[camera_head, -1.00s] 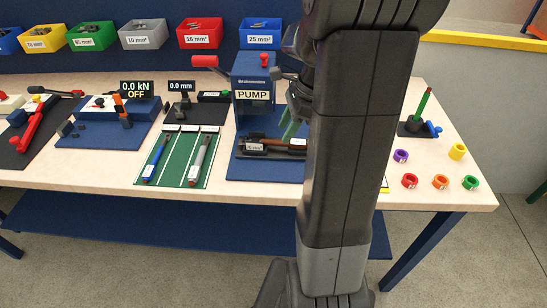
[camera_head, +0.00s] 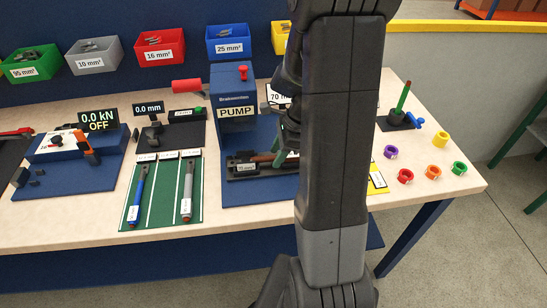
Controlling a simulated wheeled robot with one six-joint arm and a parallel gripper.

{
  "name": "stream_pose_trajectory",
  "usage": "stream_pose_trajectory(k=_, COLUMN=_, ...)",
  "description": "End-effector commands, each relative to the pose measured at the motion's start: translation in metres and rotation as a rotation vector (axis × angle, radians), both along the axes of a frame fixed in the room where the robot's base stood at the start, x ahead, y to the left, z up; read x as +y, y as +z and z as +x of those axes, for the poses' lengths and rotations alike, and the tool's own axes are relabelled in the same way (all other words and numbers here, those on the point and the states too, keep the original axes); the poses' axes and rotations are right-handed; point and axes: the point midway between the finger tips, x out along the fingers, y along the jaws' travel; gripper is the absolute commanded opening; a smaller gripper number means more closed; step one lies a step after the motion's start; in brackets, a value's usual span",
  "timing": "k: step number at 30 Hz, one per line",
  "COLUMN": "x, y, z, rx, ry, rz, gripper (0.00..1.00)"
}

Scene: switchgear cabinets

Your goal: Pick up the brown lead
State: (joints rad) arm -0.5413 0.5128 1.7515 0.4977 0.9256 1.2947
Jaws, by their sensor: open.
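The brown lead (camera_head: 265,158) lies in a black holder (camera_head: 243,168) on the blue mat in front of the pump. Its right part is hidden behind my arm. My gripper (camera_head: 284,148) is mostly hidden behind my arm. A grey-green finger shows beside the right part of the brown lead, and I cannot tell whether it touches it. The jaws are open, and the lead still rests in the holder.
The blue pump (camera_head: 234,95) with a red lever stands behind the lead. A green mat (camera_head: 160,200) with a blue lead (camera_head: 138,195) and a grey lead (camera_head: 187,190) lies to the left. Coloured rings (camera_head: 405,176) and a post stand at the right.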

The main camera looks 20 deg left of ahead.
Motion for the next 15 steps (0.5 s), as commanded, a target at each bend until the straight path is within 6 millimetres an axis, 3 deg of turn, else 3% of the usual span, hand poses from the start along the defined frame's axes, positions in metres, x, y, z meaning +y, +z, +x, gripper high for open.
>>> stream_pose_trajectory(k=1, x=-0.0001, y=0.0001, z=0.0002, rx=0.000, ry=0.000, rz=0.000, gripper=0.43)
stream_pose_trajectory(k=8, x=-0.0001, y=0.0002, z=0.0003, rx=0.000, ry=0.000, rz=0.000, gripper=0.00)
stream_pose_trajectory(k=15, x=0.0001, y=0.0008, z=0.0005, rx=-0.001, ry=0.000, rz=0.000, gripper=0.00)
